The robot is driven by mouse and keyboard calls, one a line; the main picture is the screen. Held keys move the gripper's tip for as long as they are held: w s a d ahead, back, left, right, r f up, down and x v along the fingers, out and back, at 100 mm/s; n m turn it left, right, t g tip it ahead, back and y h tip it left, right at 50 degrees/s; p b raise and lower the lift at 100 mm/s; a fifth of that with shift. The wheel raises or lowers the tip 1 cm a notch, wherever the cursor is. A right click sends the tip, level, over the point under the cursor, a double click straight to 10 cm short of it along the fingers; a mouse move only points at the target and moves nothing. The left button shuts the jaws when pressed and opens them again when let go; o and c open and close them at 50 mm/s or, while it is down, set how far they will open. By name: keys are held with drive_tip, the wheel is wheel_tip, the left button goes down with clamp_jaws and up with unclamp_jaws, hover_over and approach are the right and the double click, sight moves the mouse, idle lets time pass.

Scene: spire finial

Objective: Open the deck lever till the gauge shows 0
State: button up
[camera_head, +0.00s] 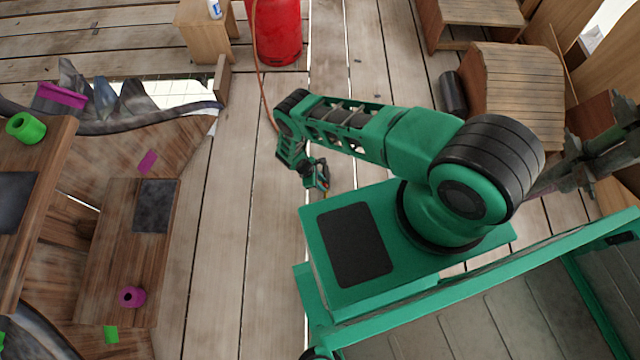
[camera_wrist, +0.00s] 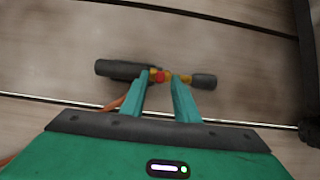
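My gripper (camera_wrist: 161,76) shows in the wrist view with its two green fingers closed around the red and brass middle of a hose-fed tool (camera_wrist: 204,81). The tool has a dark cylinder at its left end and a shorter grey end at the right. In the head view my gripper (camera_head: 322,178) hangs low over the plank floor, left of my base, and the tool there is small and partly hidden. I cannot make out a deck lever for certain in either view. No gauge face is readable.
An orange hose (camera_head: 262,95) runs from beside the red cylinder (camera_head: 275,30) toward my gripper. Wooden benches (camera_head: 105,290) with green and purple pieces stand at left. A wooden seat (camera_head: 515,90) and a dark cylinder (camera_head: 453,92) are at upper right. The floor strip (camera_head: 235,220) is clear.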

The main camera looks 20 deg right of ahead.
drive_tip(key=v, duration=1)
drive_tip(key=shift+a+r, duration=0.15)
drive_tip(key=shift+r, duration=0.1)
drive_tip(key=shift+w, duration=0.1)
drive_tip(key=n+y, duration=0.1)
drive_tip(key=y, duration=0.3)
hover_over(325, 184)
wheel_tip(325, 184, down, 4)
drive_tip(key=shift+r, duration=0.25)
drive_tip(key=s+d+r+m+t+y, duration=0.1)
drive_tip(key=d+r+t+y, duration=0.15)
drive_tip(key=d+y, duration=0.2)
drive_tip(key=x, duration=0.7)
drive_tip(key=a+x, duration=0.1)
drive_tip(key=x, duration=0.3)
drive_tip(key=shift+r, duration=0.1)
clamp_jaws()
